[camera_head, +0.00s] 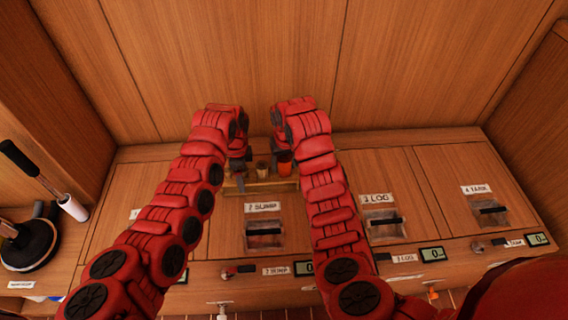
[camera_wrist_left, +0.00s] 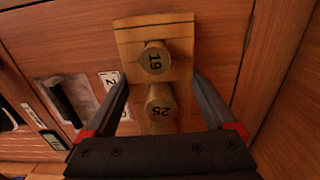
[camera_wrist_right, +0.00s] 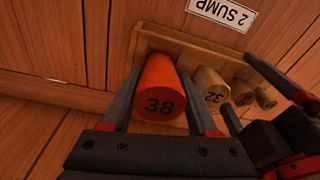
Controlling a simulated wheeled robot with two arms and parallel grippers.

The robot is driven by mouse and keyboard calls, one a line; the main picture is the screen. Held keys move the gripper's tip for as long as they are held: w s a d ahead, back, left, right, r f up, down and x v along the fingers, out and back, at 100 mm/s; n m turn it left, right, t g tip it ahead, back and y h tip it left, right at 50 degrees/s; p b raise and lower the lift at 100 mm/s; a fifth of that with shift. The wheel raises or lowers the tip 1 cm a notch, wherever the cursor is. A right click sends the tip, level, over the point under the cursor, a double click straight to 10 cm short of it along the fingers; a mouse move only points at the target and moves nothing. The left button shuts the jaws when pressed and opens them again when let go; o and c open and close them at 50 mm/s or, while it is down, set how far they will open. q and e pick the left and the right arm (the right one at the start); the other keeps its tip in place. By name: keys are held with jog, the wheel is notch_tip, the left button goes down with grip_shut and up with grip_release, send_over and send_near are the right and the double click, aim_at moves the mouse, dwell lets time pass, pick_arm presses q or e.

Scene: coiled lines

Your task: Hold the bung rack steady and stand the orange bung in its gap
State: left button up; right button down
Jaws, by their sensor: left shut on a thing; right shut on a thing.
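The wooden bung rack (camera_head: 262,187) lies on the bench top, and its plank shows in the left wrist view (camera_wrist_left: 183,72). My left gripper (camera_wrist_left: 160,82) has its fingers on either side of the rack and is shut on it. The orange bung (camera_wrist_right: 160,88), marked 38, is between the fingers of my right gripper (camera_wrist_right: 129,84), which is shut on it. The bung is at one end of the rack, beside the pale bung 32 (camera_wrist_right: 209,88). Its lower end is hidden, so I cannot tell whether it sits in the gap or above it.
Pale bungs 19 (camera_wrist_left: 155,58) and 25 (camera_wrist_left: 161,105) stand in the rack near my left gripper. Labelled hatches, such as 2 SUMP (camera_head: 264,236) and 3 LOG (camera_head: 384,222), lie in front and right. A wood wall (camera_head: 240,50) rises close behind.

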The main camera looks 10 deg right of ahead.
dwell(0.8)
grip_release()
jog(key=shift+r, duration=0.1)
jog(key=shift+r, duration=3.4)
pick_arm(q)
jog(key=o, duration=1.3)
